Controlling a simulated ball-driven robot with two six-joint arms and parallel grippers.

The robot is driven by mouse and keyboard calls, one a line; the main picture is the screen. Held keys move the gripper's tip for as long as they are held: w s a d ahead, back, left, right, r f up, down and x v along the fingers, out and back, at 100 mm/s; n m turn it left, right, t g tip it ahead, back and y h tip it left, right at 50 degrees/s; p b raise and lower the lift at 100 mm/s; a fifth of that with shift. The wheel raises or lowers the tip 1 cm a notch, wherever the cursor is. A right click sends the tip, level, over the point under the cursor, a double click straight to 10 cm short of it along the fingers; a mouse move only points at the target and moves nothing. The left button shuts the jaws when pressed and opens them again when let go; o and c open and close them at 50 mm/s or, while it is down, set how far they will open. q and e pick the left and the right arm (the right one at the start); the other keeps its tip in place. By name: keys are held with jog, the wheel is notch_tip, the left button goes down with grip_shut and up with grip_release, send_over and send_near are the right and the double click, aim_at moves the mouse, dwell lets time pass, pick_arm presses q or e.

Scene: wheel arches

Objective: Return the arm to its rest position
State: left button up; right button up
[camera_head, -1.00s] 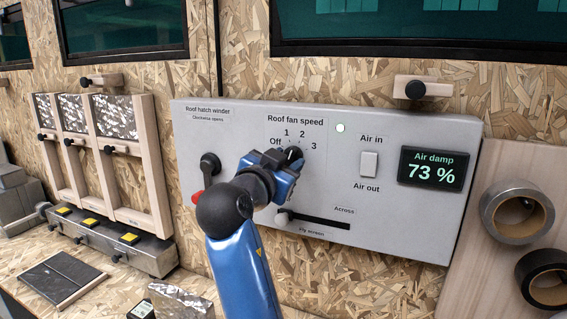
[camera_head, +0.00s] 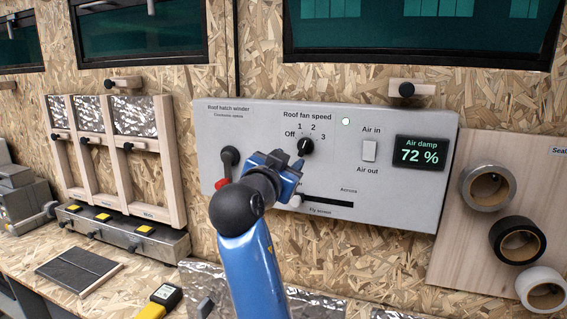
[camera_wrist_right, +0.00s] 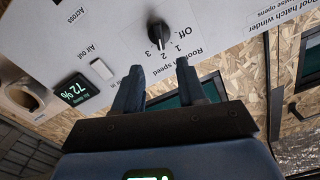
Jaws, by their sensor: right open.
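My right gripper (camera_head: 288,166) is open and empty in front of the grey control panel (camera_head: 225,135), just below and left of the black roof fan speed knob (camera_head: 305,147). In the right wrist view the two dark fingers (camera_wrist_right: 159,70) stand apart, and the knob (camera_wrist_right: 158,36) lies beyond their tips, untouched. The exact setting of the knob is hard to read. My blue right arm rises from the bottom centre and hides part of the panel's lower edge. My left gripper does not show.
The panel also bears a red-handled winder (camera_head: 229,160), a fly screen slider (camera_head: 296,200), an air switch (camera_head: 369,151) and a display (camera_head: 420,153) reading 72 %. Tape rolls (camera_head: 487,187) hang at right. A wooden frame rack (camera_head: 125,165) stands at left above the bench.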

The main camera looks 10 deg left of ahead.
jog(key=s+a+r+n+t+y, duration=0.2)
jog(key=a+r+n+t+y, duration=0.25)
jog(key=n+y, duration=0.25)
jog(key=s+d+f+n+y, duration=0.2)
jog(key=d+f, duration=0.2)
jog(key=f, duration=0.4)
jog(key=s+d+f+n+y, duration=0.2)
jog(key=s+d+f+y, duration=0.1)
jog(key=f, duration=0.6)
jog(key=s+d+f+n+y, duration=0.2)
jog(key=d+f, duration=0.2)
jog(key=f, duration=0.4)
jog(key=s+d+f+m+g+h+p, duration=0.1)
jog(key=s+d+f+h, duration=0.4)
jog(key=s+d+f, duration=0.6)
jog(key=s+d+f+m+g+h+p, duration=0.1)
jog(key=s+d+f+m+g+h, duration=0.2)
jog(key=s+d+f, duration=0.8)
jog(key=s+d+m+h, duration=0.2)
jog(key=s, duration=0.3)
jog(key=shift+f+m, duration=0.3)
jog(key=shift+f, duration=0.1)
jog(key=shift+d, duration=0.1)
